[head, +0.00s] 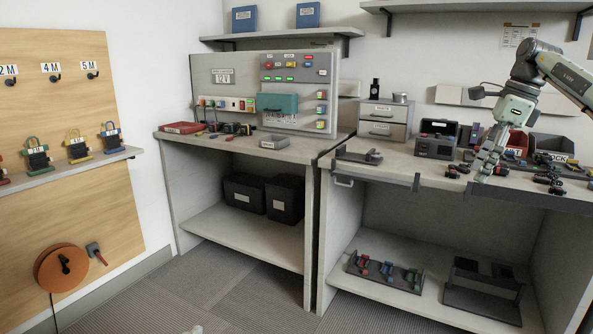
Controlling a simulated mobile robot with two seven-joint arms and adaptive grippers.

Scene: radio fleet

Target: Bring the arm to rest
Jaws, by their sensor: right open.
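My right arm comes in from the upper right of the head view. Its gripper (484,166) points down over the front part of the right bench (375,178). The gripper is open, and I see nothing held between its fingers. Small dark and red parts lie on the bench close beside it; I cannot tell whether the fingertips touch any of them. My left gripper is not in the view.
A dark grey box device (437,139) stands left of my right gripper. A shelf (470,5) hangs above. The left bench (215,149) carries a panel (228,77).

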